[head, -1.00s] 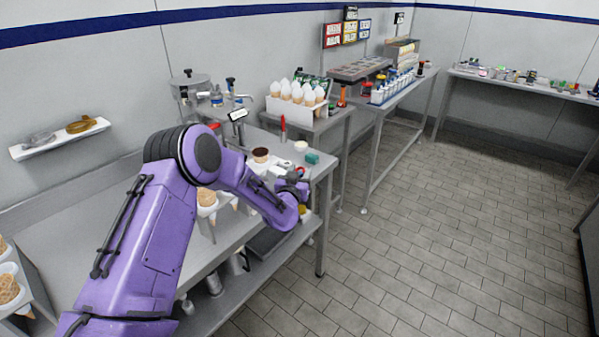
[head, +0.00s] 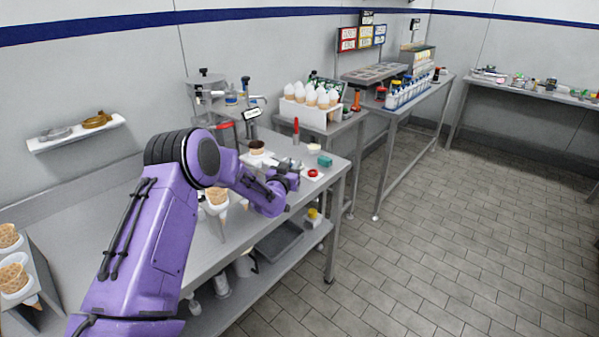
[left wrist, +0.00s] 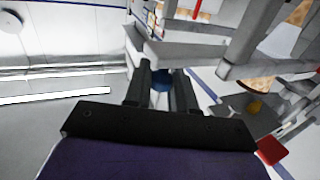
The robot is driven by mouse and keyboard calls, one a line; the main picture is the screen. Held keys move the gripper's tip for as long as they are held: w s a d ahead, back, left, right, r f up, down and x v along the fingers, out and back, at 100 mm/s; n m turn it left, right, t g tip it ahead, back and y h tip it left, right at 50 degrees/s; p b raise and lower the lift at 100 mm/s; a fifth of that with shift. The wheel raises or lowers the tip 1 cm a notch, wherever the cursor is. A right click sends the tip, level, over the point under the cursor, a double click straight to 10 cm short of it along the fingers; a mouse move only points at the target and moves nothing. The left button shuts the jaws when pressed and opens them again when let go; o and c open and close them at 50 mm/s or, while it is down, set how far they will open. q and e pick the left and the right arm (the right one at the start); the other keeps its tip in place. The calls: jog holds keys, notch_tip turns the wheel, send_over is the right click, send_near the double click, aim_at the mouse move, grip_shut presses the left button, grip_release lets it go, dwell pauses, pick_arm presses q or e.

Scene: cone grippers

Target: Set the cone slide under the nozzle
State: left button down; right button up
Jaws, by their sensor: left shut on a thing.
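My left gripper (head: 291,178) is over the right end of the steel table (head: 125,212). In the left wrist view its two dark fingers (left wrist: 162,88) close around a small blue knob (left wrist: 163,79), with a grey metal piece just beyond. I cannot tell for sure that this piece is the cone slide. A waffle cone (head: 217,196) in a white holder is beside my left forearm. A metal dispensing machine (head: 206,92) stands at the back of the table; its nozzle is not clear behind my arm. My right gripper is not in view.
A dark-topped cup (head: 257,148), a red ring (head: 313,173) and a teal block (head: 325,161) are near the gripper. A white rack of cones (head: 311,110) stands behind. Cones in a stand (head: 14,276) are at the left. The floor at right is clear.

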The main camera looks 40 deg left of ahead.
pick_arm(q)
jog(key=shift+r, duration=0.2)
jog(key=c, duration=1.1)
grip_release()
jog(key=shift+o, duration=0.2)
jog(key=shift+d, duration=0.1)
jog(key=shift+s+f, duration=0.1)
jog(key=shift+s, duration=0.05)
jog(key=shift+s+d, duration=0.15)
jog(key=shift+s, duration=0.15)
jog(key=b+v, duration=0.2)
jog(key=v, duration=0.7)
jog(key=shift+s+b, duration=0.3)
jog(key=shift+d, duration=0.15)
